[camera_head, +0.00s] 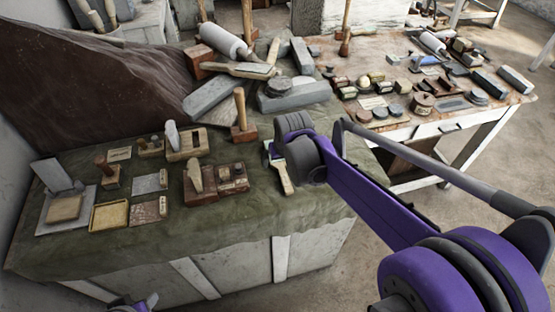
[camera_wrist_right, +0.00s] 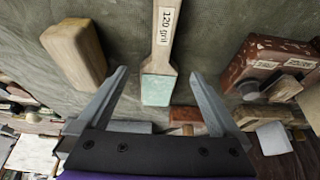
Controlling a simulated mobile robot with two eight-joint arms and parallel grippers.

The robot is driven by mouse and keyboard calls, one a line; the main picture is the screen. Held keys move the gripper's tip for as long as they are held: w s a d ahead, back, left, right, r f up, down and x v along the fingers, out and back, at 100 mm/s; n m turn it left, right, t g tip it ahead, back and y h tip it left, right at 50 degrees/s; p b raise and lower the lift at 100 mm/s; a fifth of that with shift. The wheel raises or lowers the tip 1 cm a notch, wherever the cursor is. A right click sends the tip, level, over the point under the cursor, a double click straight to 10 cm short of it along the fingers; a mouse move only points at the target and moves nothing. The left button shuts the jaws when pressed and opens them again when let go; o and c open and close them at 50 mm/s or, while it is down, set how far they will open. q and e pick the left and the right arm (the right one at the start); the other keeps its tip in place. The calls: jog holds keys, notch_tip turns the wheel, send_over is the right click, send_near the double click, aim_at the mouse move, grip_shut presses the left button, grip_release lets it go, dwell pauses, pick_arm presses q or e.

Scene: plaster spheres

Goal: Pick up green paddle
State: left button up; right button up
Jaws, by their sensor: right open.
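The green paddle has a pale green pad (camera_wrist_right: 157,91) and a light wooden handle marked "120 grit" in the right wrist view. It lies on the green cloth. In the head view, a light wooden handle (camera_head: 285,182), likely the paddle's, shows beside my right wrist, which hides the rest. My right gripper (camera_wrist_right: 158,76) is open and empty, with its fingers on either side of the pad and apart from it. Its fingertips are hard to make out in the head view. Only a small purple part of my left arm shows at the bottom edge; its jaws are not visible.
A wooden block (camera_wrist_right: 74,53) lies left of the paddle in the right wrist view, and a reddish block (camera_wrist_right: 262,62) lies to the right. In the head view, the cloth-covered table (camera_head: 235,225) has bare cloth in front. A second table (camera_head: 515,104) with tools stands behind right.

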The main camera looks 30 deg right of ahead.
aim_at(280, 165)
jog(key=x, duration=0.3)
jog(key=shift+r, duration=0.1)
jog(key=c, duration=1.5)
jog(key=shift+o, duration=0.2)
notch_tip(280, 165, up, 10)
jog(key=shift+p, duration=0.35)
jog(key=o, duration=0.9)
jog(key=shift+c, duration=0.2)
jog(key=c, duration=0.9)
